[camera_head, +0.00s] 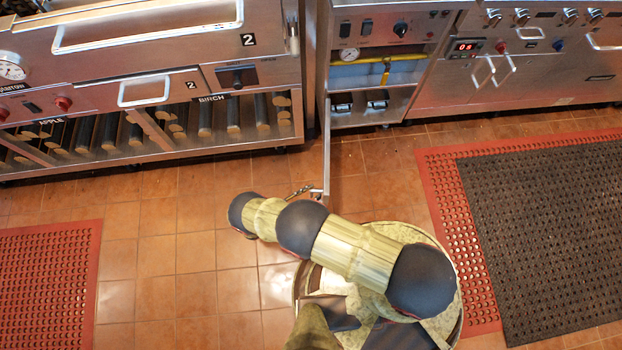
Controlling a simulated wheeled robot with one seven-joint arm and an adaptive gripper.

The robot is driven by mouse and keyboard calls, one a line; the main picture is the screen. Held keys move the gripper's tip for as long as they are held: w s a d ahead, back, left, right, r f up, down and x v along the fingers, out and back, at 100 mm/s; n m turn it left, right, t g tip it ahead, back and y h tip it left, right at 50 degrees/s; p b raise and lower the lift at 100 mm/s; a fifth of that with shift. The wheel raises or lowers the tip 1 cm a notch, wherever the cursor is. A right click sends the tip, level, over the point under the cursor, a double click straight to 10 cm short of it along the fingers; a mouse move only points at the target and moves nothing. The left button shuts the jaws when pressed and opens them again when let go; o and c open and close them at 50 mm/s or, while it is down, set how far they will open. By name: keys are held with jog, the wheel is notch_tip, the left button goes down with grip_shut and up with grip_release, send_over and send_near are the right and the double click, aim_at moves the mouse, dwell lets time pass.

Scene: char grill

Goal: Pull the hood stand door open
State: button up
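The hood stand (372,119) is a steel cabinet at the top centre with switches, a knob and a gauge. Its front is uncovered, showing a yellow pipe and blue strip inside and dark fittings on a lower shelf. The hood stand door (327,150) shows as a thin steel panel, nearly edge-on, standing out from the cabinet's left side toward me. It stands open. My arm reaches left across the floor. My gripper (301,190) shows only as a small dark metal piece beside the door's near end; most is hidden behind my arm. Contact and finger state are unclear.
A steel smoker (180,75) with wood logs below stands at the left. A steel counter (520,75) with knobs and handles stands at the right. A dark mat (545,230) on a red mat lies right; another red mat (45,285) lies left. Tile between is clear.

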jog(key=shift+a, duration=0.1)
jog(key=v, duration=1.1)
jog(key=shift+s+a, duration=0.25)
jog(key=shift+a, duration=0.1)
